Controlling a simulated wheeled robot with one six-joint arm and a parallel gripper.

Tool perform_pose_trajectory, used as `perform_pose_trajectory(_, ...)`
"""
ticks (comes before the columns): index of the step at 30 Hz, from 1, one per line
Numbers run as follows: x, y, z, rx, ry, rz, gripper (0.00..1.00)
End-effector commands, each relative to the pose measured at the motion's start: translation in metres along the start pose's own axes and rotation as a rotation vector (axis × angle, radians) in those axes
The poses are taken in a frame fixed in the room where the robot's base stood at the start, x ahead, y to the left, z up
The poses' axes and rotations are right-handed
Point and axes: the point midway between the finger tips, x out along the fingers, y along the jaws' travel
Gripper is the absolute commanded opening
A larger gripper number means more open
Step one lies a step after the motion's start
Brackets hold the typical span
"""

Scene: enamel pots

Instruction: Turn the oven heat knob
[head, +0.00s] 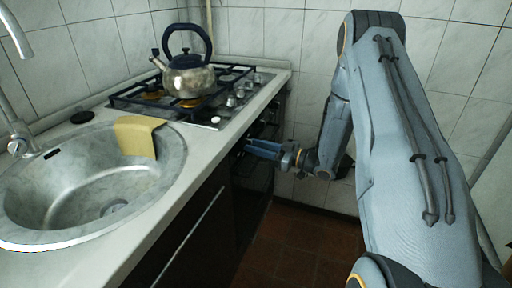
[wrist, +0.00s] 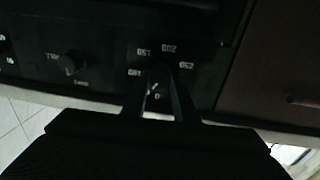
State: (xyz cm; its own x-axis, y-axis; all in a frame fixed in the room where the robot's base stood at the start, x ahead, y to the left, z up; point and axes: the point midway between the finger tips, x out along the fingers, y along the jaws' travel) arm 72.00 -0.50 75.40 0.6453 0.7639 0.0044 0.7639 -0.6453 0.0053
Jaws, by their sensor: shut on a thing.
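The oven's dark control panel (wrist: 110,75) fills the upper part of the wrist view. The oven heat knob (wrist: 161,74) is very dark there, with pale temperature numbers printed around it. My gripper (wrist: 166,82) has its two fingers on either side of this knob and is shut on it. In the head view my gripper (head: 249,148) reaches left to the oven front (head: 264,128), below the hob. The knob itself cannot be made out in the head view, and its exact angle is too dark to tell.
Another knob (wrist: 70,63) sits to the left on the panel. Above the oven, a kettle (head: 188,76) stands on the gas hob (head: 212,121). A sink (head: 60,190) with a yellow cloth (head: 138,135) on its rim is at left. The floor (head: 300,245) before the oven is clear.

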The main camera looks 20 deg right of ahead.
Motion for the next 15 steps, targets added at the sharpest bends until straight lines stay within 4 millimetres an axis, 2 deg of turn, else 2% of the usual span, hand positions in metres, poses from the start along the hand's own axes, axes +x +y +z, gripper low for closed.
perform_pose_trajectory(15,0.0000,0.0001,0.0011,-0.338,0.025,-0.001,0.04)
